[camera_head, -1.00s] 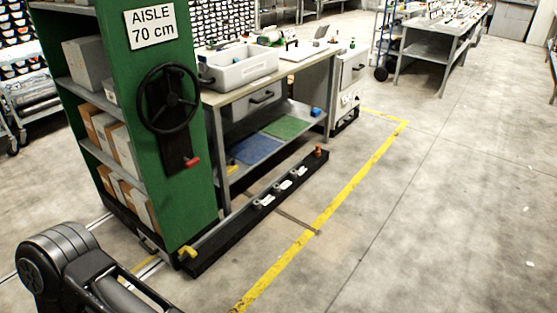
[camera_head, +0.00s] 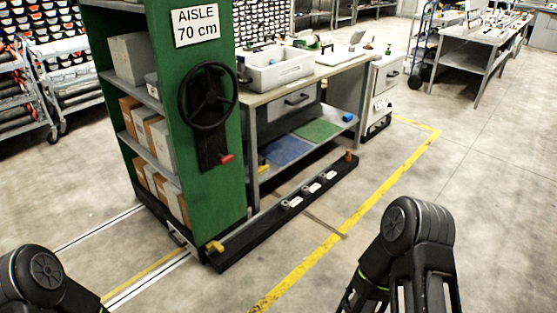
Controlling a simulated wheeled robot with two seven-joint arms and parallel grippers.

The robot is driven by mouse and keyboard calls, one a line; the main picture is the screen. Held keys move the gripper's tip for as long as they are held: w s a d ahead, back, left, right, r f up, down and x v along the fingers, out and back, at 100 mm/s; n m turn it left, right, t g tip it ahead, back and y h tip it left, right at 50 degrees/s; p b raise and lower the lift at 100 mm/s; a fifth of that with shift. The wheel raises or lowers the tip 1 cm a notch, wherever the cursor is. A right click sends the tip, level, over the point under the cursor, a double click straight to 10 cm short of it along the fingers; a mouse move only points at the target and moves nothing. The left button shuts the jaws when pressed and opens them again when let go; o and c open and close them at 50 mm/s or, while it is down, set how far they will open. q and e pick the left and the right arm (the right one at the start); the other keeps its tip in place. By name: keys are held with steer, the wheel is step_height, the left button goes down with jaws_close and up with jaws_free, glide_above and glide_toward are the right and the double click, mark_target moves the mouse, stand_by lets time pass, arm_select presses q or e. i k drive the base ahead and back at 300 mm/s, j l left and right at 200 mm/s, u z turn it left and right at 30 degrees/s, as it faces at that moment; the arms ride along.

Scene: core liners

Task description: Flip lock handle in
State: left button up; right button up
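A red lock handle (camera_head: 227,158) sticks out at the lower end of a black plate (camera_head: 210,148) on the green end panel of the shelf. A black handwheel (camera_head: 184,97) is mounted above it on the same plate. Nothing touches the handle or the wheel. Black links of my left arm show at the bottom left and links of my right arm at the bottom right, both well apart from the shelf. Neither gripper's fingertips can be made out.
The green shelf (camera_head: 237,195) holds boxes and stands on floor rails (camera_head: 88,236). A long black floor bar (camera_head: 275,222) runs from its base past a workbench (camera_head: 352,74). Yellow tape (camera_head: 373,200) marks the floor. Open floor lies to the right.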

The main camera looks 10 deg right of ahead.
mark_target(225, 160)
steer(key=i+l, duration=0.3)
steer(key=i, duration=0.2)
steer(key=i+l, duration=0.25)
steer(key=i, duration=0.25)
steer(key=i+l+u, duration=0.1)
steer(key=i+l, duration=0.2)
steer(key=i, duration=0.15)
steer(key=i+l, duration=0.3)
steer(key=i, duration=0.2)
